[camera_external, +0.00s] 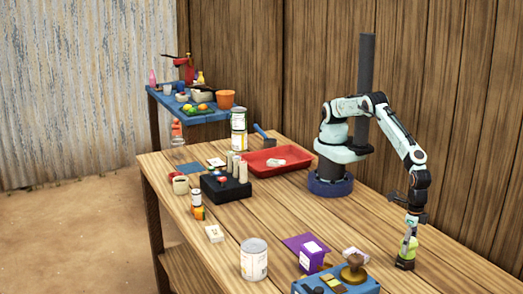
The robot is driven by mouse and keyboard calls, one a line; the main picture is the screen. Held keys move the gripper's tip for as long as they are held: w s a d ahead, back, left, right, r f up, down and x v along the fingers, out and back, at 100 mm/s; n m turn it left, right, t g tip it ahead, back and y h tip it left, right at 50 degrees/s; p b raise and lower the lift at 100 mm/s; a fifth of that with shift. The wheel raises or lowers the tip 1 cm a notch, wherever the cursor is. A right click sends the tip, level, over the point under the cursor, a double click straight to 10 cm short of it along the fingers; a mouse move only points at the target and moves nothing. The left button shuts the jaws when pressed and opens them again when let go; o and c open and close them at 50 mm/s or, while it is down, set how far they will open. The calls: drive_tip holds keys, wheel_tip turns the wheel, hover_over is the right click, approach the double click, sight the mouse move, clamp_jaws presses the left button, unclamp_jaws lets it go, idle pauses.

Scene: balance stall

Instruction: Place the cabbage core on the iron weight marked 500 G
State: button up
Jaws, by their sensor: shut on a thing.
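My gripper (411,226) points down at the right part of the wooden table and is shut on the cabbage core (409,244), a small pale green and yellowish piece. Directly below the core is a dark block (405,264), which looks like the iron weight; its marking cannot be read from here. The core's lower end appears to meet the top of the dark block. I cannot tell whether it rests there or hangs just above it.
A blue box (337,287) with a brown knobbed piece (353,268) stands left of the weight. A purple box (311,258) and a can (254,259) stand farther left. A red tray (268,170) lies near my base. The table (450,262) right of the weight is clear.

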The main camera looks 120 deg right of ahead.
drive_tip(key=shift+f, duration=0.1)
drive_tip(key=o, duration=1.1)
drive_tip(key=shift+o, duration=0.2)
wheel_tip(320, 180, up, 12)
drive_tip(key=shift+r, duration=0.2)
